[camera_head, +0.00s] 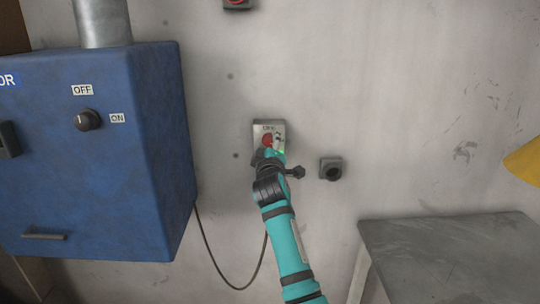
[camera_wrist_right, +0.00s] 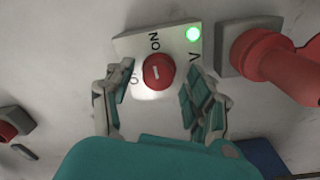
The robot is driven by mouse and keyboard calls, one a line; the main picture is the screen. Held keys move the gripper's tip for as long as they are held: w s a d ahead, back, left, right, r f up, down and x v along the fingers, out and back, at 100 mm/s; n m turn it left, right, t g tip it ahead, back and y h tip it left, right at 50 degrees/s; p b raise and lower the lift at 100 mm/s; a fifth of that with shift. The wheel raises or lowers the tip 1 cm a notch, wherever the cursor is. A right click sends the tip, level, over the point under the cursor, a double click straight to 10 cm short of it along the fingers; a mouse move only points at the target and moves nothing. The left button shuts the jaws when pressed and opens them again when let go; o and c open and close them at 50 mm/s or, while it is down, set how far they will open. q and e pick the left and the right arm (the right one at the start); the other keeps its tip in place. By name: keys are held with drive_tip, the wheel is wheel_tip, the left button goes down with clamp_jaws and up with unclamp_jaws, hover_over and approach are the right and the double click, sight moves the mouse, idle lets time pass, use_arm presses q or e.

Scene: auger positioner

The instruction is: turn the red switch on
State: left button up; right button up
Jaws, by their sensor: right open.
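The red switch (camera_head: 267,140) is a round knob on a small grey switch box (camera_head: 262,127) on the wall. In the right wrist view the red switch (camera_wrist_right: 158,71) has a short white mark. An ON label is beside it, and another label is partly hidden. In the wrist view my right gripper (camera_wrist_right: 160,88) is open, with one finger on each side of the knob. Contact cannot be told. My left gripper is not in view.
A blue cabinet (camera_head: 95,190) with an OFF/ON knob (camera_head: 88,120) stands at left. A dark round fitting (camera_head: 331,169) is on the wall right of the switch box. A grey table (camera_head: 450,245) is at lower right. A cable (camera_head: 215,262) hangs below.

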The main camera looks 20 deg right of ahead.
drive_tip(key=v, duration=1.1)
drive_tip(key=shift+s, duration=0.2)
drive_tip(key=shift+f, duration=0.1)
